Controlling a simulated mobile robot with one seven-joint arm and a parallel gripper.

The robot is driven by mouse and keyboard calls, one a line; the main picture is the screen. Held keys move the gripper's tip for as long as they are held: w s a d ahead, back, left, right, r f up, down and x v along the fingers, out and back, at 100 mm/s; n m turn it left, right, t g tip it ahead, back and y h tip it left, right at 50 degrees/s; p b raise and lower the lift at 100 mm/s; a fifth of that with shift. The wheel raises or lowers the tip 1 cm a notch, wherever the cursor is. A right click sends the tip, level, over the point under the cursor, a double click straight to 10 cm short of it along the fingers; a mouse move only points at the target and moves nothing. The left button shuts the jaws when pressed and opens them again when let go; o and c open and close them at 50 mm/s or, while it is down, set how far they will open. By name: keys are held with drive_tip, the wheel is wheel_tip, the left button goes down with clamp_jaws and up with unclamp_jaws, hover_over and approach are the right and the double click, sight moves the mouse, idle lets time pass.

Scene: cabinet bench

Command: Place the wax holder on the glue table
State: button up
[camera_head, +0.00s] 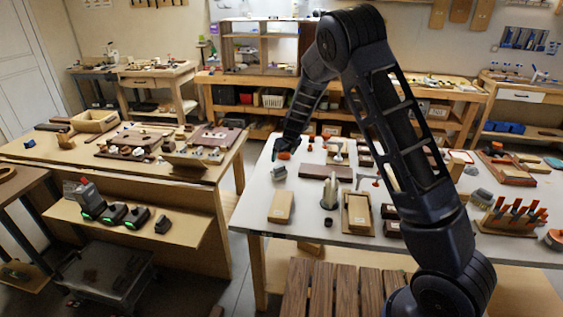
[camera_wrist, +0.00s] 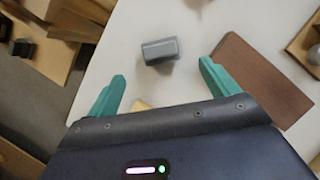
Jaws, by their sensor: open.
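A small grey block (camera_wrist: 160,50), which may be the wax holder, sits on the white tabletop in the wrist view. It lies just beyond and between the teal fingertips of my gripper (camera_wrist: 160,72). The fingers are apart and nothing is held. In the head view the grey block (camera_head: 279,173) is near the left edge of the white-topped table (camera_head: 246,205), close below the end of my arm. I cannot tell from the pictures which table is the glue table.
A dark brown wooden block (camera_wrist: 262,80) lies right of my gripper. The white table carries a light wooden box (camera_head: 281,206), a grey upright part (camera_head: 329,194) and a rack of red-handled tools (camera_head: 512,216). A wooden bench (camera_head: 190,172) stands left, across a floor gap.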

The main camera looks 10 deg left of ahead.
drive_tip(key=s+d+r+n, duration=0.4)
drive_tip(key=d+r, duration=0.4)
drive_tip(key=d, duration=0.1)
drive_tip(key=s+d+r+n, duration=0.3)
drive_tip(key=d+r+n, duration=0.1)
drive_tip(key=d+r, duration=0.45)
drive_tip(key=s+d+r+n, duration=0.4)
drive_tip(key=d+r, duration=0.4)
drive_tip(key=d, duration=0.1)
drive_tip(key=s+d+r+n+h, duration=0.1)
drive_tip(key=s+d+r+n, duration=0.1)
drive_tip(key=s+d+n, duration=0.5)
drive_tip(key=s+d+r+n+t+h, duration=0.1)
drive_tip(key=s+d+n, duration=0.7)
drive_tip(key=s, duration=1.2)
drive_tip(key=d+r+h, duration=0.1)
drive_tip(key=d, duration=0.3)
drive_tip(key=shift+s+d+r, duration=0.25)
drive_tip(key=shift+d+r, duration=0.05)
drive_tip(key=shift+d, duration=0.1)
